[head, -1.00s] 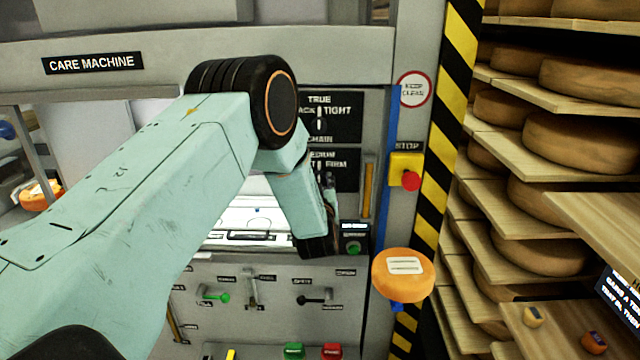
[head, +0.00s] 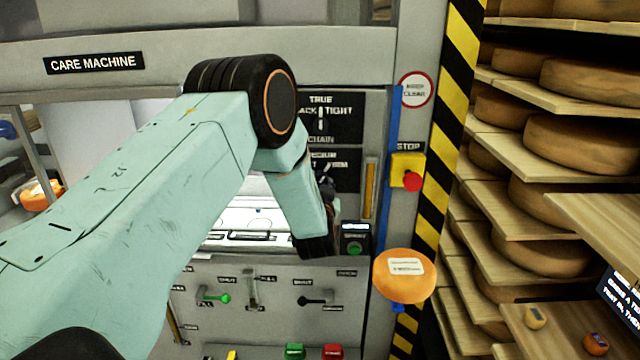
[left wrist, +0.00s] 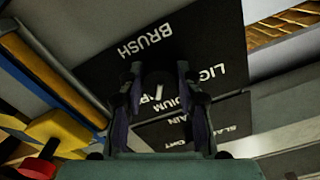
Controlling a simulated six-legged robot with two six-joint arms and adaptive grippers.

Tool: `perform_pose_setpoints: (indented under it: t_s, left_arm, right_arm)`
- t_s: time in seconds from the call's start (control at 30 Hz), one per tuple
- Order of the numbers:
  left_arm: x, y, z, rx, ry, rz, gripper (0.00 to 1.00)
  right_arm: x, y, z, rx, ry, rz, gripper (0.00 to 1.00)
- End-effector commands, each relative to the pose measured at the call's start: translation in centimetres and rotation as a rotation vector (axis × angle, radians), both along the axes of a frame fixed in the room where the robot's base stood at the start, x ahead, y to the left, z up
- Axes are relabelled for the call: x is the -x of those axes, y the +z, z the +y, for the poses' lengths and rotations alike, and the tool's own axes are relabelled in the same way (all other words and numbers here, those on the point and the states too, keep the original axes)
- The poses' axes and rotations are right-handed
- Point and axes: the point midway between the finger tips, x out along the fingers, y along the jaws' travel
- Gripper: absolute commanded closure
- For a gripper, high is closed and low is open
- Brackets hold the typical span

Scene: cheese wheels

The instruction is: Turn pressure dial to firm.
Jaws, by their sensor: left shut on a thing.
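The pressure dial sits on a black panel (head: 347,183) whose visible labels read MEDIUM and FIRM. Its pale pointer (head: 327,170) leans to the right, toward FIRM. My left gripper (head: 326,188) is at this dial, partly hidden behind my own forearm. In the left wrist view the panel (left wrist: 215,55) appears upside down with BRUSH, LIGHT and MEDIUM. There my left gripper (left wrist: 160,88) has its two dark fingers on either side of the dial (left wrist: 158,92), shut on it. My right gripper is in neither view.
The chain dial panel (head: 345,125) is just above. A yellow stop box (head: 402,163) with a red button (head: 412,181) is to the right. An orange cheese wheel (head: 404,284) is at lower right. Levers (head: 250,285) line the panel below. Shelves (head: 520,140) of wheels stand right.

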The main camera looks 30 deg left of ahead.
Motion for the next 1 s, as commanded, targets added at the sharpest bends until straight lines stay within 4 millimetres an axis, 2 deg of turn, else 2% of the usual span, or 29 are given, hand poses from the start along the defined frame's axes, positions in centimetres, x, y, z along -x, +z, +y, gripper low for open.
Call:
perform_pose_setpoints:
  t_s: [0.33,0.87,0.9,1.0]
  left_arm:
    - [0.04,-0.07,-0.06,-0.120,-0.002,0.076,0.98]
    - [0.04,-0.11,-0.09,-0.142,-0.004,0.089,0.98]
    - [0.04,-0.11,-0.09,-0.142,-0.004,0.089,0.66]
    - [0.03,-0.09,-0.08,-0.141,-0.004,0.089,0.57]
  right_arm:
    - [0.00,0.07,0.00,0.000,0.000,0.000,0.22]
    - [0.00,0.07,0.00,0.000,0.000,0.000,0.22]
    - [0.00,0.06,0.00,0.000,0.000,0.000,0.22]
    - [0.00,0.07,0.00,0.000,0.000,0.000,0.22]
